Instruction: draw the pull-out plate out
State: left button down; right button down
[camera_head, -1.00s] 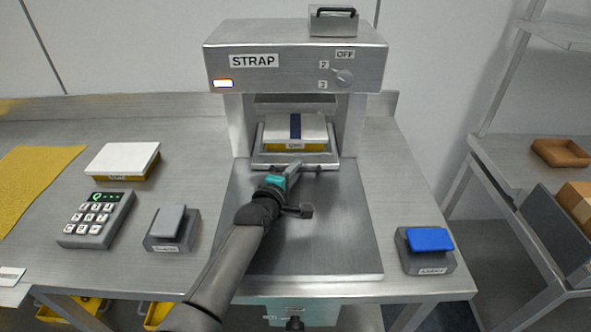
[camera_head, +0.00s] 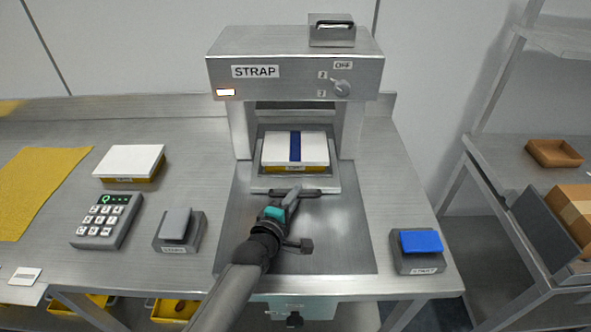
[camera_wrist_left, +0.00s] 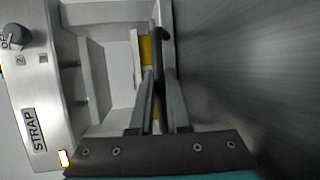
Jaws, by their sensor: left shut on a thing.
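The pull-out plate (camera_head: 270,184) is a grey metal tray at the foot of the strap machine (camera_head: 293,75), partly out of its opening. A white-topped yellow box (camera_head: 313,150) with a dark blue band across it lies on the plate. My left gripper (camera_head: 294,192) is shut on the dark handle (camera_head: 310,193) at the plate's front edge. In the left wrist view the gripper's fingers (camera_wrist_left: 160,105) close around the dark handle bar (camera_wrist_left: 162,60), with a bit of the yellow box behind. My right gripper is not in view.
A keypad (camera_head: 104,221), a grey pedal-like switch (camera_head: 176,228) and another white-topped box (camera_head: 130,162) stand at the left. A blue-topped switch (camera_head: 421,243) is at the right front. The metal slab (camera_head: 340,240) before the plate is clear except for my arm.

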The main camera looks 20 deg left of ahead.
aim_at(295, 257)
pick_arm(q)
jog(key=s+d+p, duration=0.1)
jog(key=s, duration=0.3)
jog(key=s+d+p, duration=0.1)
jog(key=s, duration=0.3)
jog(key=s+d+p, duration=0.1)
jog(key=s+p, duration=0.1)
jog(key=s, duration=0.2)
jog(key=shift+d, duration=0.2)
jog(key=shift+s+d, duration=0.2)
jog(key=shift+s, duration=0.55)
jog(key=c, duration=1.2)
grip_release()
jog(key=shift+o, duration=0.2)
jog(key=v, duration=1.5)
jog(key=shift+s+p, duration=0.15)
jog(key=shift+p, duration=0.15)
jog(key=shift+d+f, duration=0.1)
jog(key=shift+f, duration=0.05)
